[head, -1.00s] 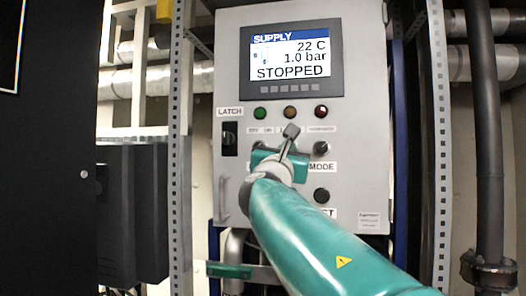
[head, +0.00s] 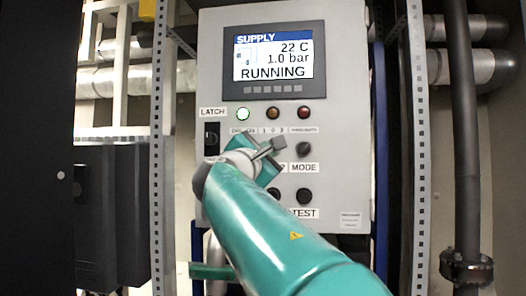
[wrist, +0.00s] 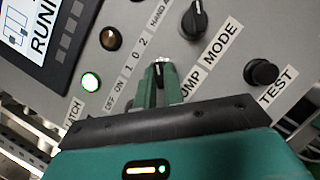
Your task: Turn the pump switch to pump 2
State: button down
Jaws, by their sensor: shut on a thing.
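The pump switch (wrist: 160,72) is a dark knob with a white mark, below the "1 0 2" label on the grey control panel (head: 345,120). In the wrist view its marked end points up in the picture, which is toward the 2 side of the label. My gripper (wrist: 160,92) is shut on this knob, one finger on each side. In the head view my gripper (head: 262,165) is tilted in front of the panel and hides the switch. The display (head: 273,60) reads RUNNING, 22 C and 1.0 bar. The green lamp (head: 242,114) is lit.
The mode knob (head: 303,149) and the test button (head: 303,195) sit right of my gripper. The latch switch (head: 211,140) is to its left. Slotted metal posts (head: 157,150) and a dark pipe (head: 465,120) flank the panel.

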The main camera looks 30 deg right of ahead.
dwell(0.3)
jog(key=c, duration=1.5)
grip_release()
jog(key=shift+a, duration=0.1)
jog(key=v, duration=1.3)
jog(key=shift+s+a, duration=0.2)
jog(key=shift+a, duration=0.1)
jog(key=shift+f, duration=0.1)
